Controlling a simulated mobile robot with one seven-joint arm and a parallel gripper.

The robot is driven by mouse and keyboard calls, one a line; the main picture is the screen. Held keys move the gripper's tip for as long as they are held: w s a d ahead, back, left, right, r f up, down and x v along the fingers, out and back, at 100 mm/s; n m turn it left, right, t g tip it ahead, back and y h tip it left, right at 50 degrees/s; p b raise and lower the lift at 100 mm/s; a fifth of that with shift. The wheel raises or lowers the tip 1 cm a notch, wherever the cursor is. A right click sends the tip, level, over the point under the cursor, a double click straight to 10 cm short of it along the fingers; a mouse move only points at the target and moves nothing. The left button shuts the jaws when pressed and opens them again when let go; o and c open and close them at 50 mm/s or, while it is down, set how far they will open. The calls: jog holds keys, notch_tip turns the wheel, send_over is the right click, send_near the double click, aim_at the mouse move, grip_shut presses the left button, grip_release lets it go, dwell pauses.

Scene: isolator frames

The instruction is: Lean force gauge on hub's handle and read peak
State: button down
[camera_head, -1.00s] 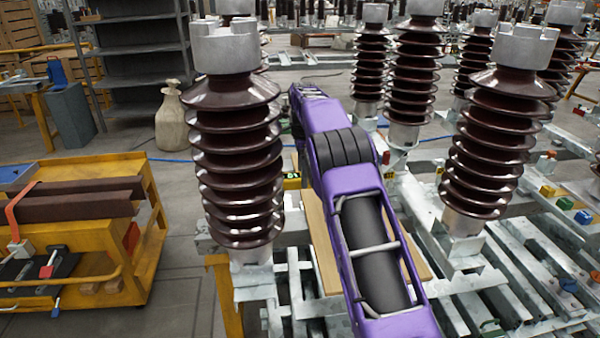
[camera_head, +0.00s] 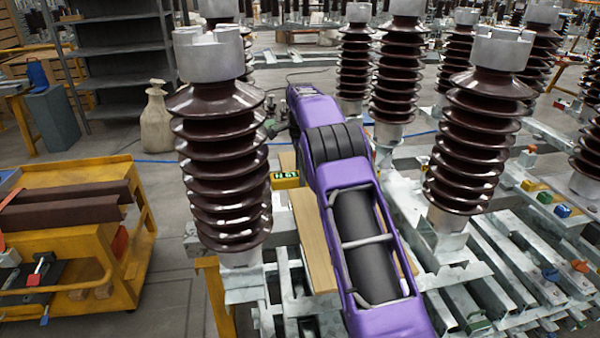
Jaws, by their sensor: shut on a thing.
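A small yellow box with a lit green display (camera_head: 286,180), which looks like the force gauge, shows between the front left insulator and my purple arm. The display carries an N and some digits, too small to read surely. The insulator hides its left end, and I cannot tell what it touches. My arm reaches from the bottom centre up and away. My gripper's fingers are hidden beyond the arm and the insulator. A dark part (camera_head: 276,128) shows left of the arm's far end; I cannot tell what it is. I cannot make out the hub or its handle.
A tall brown ribbed insulator (camera_head: 222,165) stands close on the left of my arm, another (camera_head: 470,140) on the right. Galvanised steel beams (camera_head: 490,290) and a wooden board (camera_head: 314,240) lie below. A yellow cart (camera_head: 75,240) stands left. Grey floor (camera_head: 170,265) is clear beside it.

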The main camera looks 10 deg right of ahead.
jog(key=shift+r+p, duration=2.8)
jog(key=shift+r, duration=0.3)
notch_tip(320, 180, up, 8)
jog(key=shift+r, duration=0.25)
